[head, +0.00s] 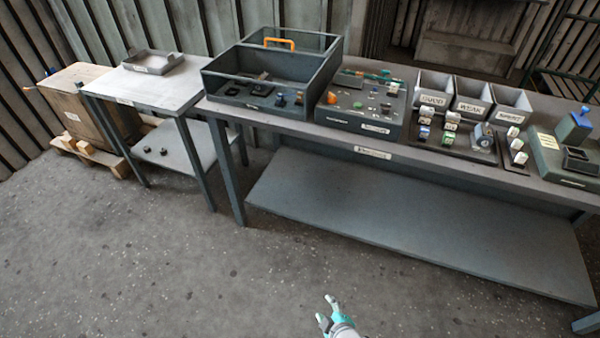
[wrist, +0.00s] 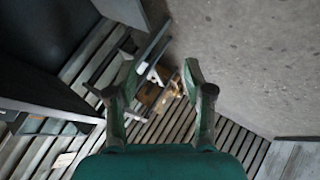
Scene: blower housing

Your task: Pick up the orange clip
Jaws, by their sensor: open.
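An orange arched piece (head: 279,42), which looks like the clip, sits at the back of the open dark grey housing box (head: 236,84) on the long bench in the head view. I cannot tell whether it is fixed there. My gripper (head: 326,309) is at the bottom of the head view, over the floor in front of the bench and well away from the box. In the wrist view my gripper (wrist: 160,75) is open, with nothing between its fingers. No clip can be made out there.
The long bench (head: 330,143) also carries a panel of small parts, labelled bins (head: 470,98) and a green-grey unit (head: 566,160). Its lower shelf (head: 400,225) looks bare. A smaller table (head: 155,88) with a grey tray (head: 153,62) stands left. The foreground floor is clear.

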